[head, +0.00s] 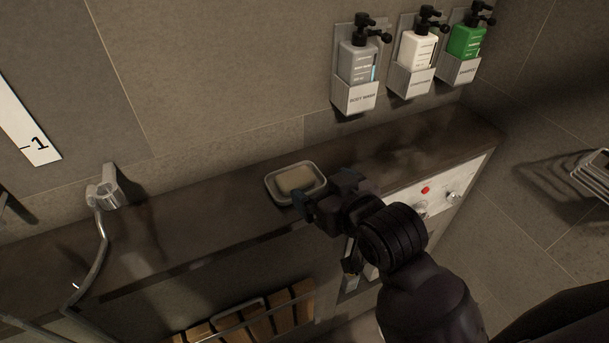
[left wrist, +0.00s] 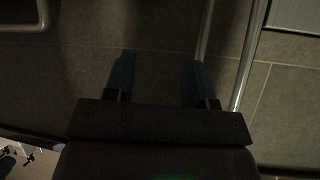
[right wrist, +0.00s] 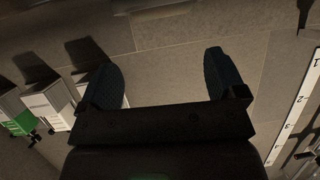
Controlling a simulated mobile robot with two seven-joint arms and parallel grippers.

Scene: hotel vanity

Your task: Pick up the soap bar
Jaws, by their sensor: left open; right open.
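The soap bar (head: 295,180) is a pale beige block. It lies in a light grey soap dish (head: 277,194) on the dark shelf, near the shelf's front edge. My right gripper (head: 322,190) is at the dish's right front side in the head view, with its fingers close to the rim. I cannot tell whether it touches the dish. In the right wrist view the right gripper (right wrist: 165,80) is open and empty, facing the tiled wall; no soap shows there. My left gripper (left wrist: 158,82) is open and empty in the left wrist view, over dark tiles.
The dark shelf (head: 190,212) runs along the wall, with free room left of the dish. Body wash (head: 357,65) and two other bottles hang in wall holders at the upper right. A metal shower holder (head: 104,190) stands at the left. A slatted wooden seat (head: 245,322) is below.

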